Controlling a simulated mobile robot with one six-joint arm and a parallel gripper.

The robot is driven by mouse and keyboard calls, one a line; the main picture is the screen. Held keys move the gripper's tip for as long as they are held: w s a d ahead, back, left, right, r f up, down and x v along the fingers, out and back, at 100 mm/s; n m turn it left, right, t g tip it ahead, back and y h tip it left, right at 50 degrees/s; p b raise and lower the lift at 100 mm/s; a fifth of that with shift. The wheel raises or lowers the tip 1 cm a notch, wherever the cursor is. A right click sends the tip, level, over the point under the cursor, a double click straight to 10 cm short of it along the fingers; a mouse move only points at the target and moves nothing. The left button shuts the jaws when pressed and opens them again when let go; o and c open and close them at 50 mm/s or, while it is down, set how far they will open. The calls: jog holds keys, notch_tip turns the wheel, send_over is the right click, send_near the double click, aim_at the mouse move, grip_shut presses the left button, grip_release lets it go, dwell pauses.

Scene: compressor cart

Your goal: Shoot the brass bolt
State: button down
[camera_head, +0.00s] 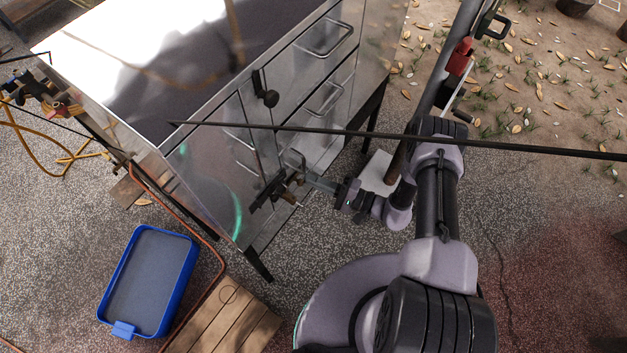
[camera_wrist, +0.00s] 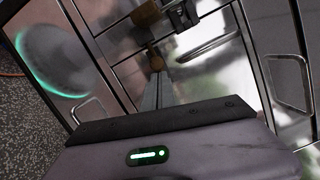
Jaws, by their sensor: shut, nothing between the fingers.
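A dark bolt fitting with small brass-brown parts (camera_head: 272,190) is on the front of the steel cabinet, low by the door's edge. In the wrist view, a brass-brown knob (camera_wrist: 156,61) shows just beyond my fingertips, and another brown piece (camera_wrist: 146,14) lies farther up. My gripper (camera_head: 306,176) reaches in from the right, close to the bolt fitting. In the wrist view its grey fingers (camera_wrist: 157,82) are together and hold nothing. I cannot tell whether the tips touch the knob. How far the bolt is shot is not clear.
The steel cart (camera_head: 215,100) has drawers with bar handles (camera_head: 325,38) and a black latch with a round knob (camera_head: 266,92) higher up. A thin dark rod (camera_head: 400,138) crosses the view. A blue tray (camera_head: 150,280) and wooden boards (camera_head: 228,318) lie on the ground.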

jog(key=shift+s+a, duration=0.15)
jog(key=shift+s, duration=0.05)
jog(key=d+f+b, duration=0.1)
jog(key=d, duration=1)
jog(key=shift+s+d+f, duration=0.35)
jog(key=shift+d, duration=0.05)
